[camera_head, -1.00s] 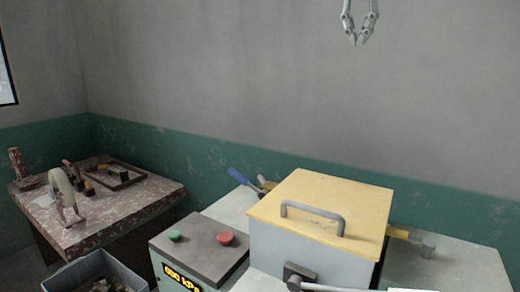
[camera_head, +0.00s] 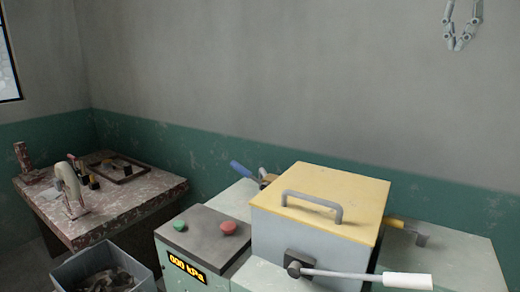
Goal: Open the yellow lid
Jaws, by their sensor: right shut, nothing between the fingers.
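The yellow lid (camera_head: 345,197) lies flat on a pale grey box (camera_head: 280,234), closed, with a grey bar handle (camera_head: 312,201) on top. A lever with a white grip (camera_head: 407,281) comes out of a dark pivot on the box's front and points right. My right gripper (camera_head: 457,46) is shut and empty, high at the top right in front of the wall, well apart from the lid. My left gripper is not in view.
Left of the box, a control unit has a green button (camera_head: 180,226), a red button (camera_head: 229,228) and a display reading 000 kPa (camera_head: 187,268). A grey bin (camera_head: 66,270) of dark scraps stands lower left. A worn table (camera_head: 120,209) with tools stands at the far left. Blue- and yellow-handled tools lie behind the box.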

